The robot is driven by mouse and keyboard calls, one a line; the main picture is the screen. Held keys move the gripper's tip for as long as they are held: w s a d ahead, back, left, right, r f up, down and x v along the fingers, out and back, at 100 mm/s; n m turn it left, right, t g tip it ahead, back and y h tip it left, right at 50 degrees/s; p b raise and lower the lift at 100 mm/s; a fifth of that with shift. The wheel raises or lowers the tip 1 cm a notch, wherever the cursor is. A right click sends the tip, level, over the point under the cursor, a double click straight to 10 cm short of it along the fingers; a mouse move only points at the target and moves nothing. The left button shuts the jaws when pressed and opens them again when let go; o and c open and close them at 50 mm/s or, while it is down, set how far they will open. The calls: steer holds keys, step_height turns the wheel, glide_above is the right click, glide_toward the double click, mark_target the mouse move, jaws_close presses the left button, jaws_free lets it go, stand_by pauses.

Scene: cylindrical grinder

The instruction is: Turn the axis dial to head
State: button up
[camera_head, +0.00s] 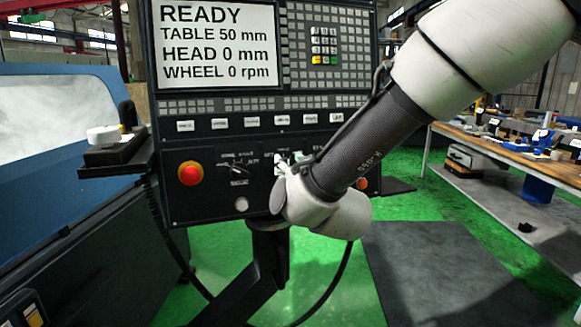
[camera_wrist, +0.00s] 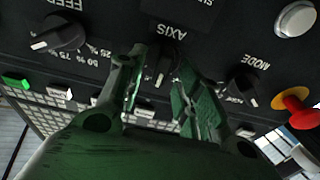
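The axis dial (camera_wrist: 164,66) is a small dark knob with a pale pointer mark, under the label AXIS, which appears upside down in the wrist view. My gripper (camera_wrist: 161,60) is open, with one green finger on each side of the dial. Gaps show between the fingers and the knob; I cannot tell whether either finger touches it. The dial's position labels are mostly hidden by the fingers. In the head view my gripper (camera_head: 289,160) is at the lower panel, largely covered by my arm, and the dial is hidden. The screen (camera_head: 218,45) reads TABLE 50 mm, HEAD 0 mm, WHEEL 0 rpm.
The feed dial (camera_wrist: 58,35) and mode dial (camera_wrist: 240,88) flank the axis dial. A red emergency button (camera_wrist: 299,112) and a silver button (camera_wrist: 297,19) are close by.

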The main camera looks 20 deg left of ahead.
steer(key=shift+w, duration=0.1)
jaws_close()
steer(key=shift+m, duration=0.4)
steer(key=m+h, duration=0.1)
steer(key=m, duration=0.3)
steer(key=shift+m+t+h, duration=0.4)
steer(key=shift+m+h, duration=0.1)
steer(key=shift+m, duration=1.6)
steer(key=shift+d, duration=0.1)
jaws_free()
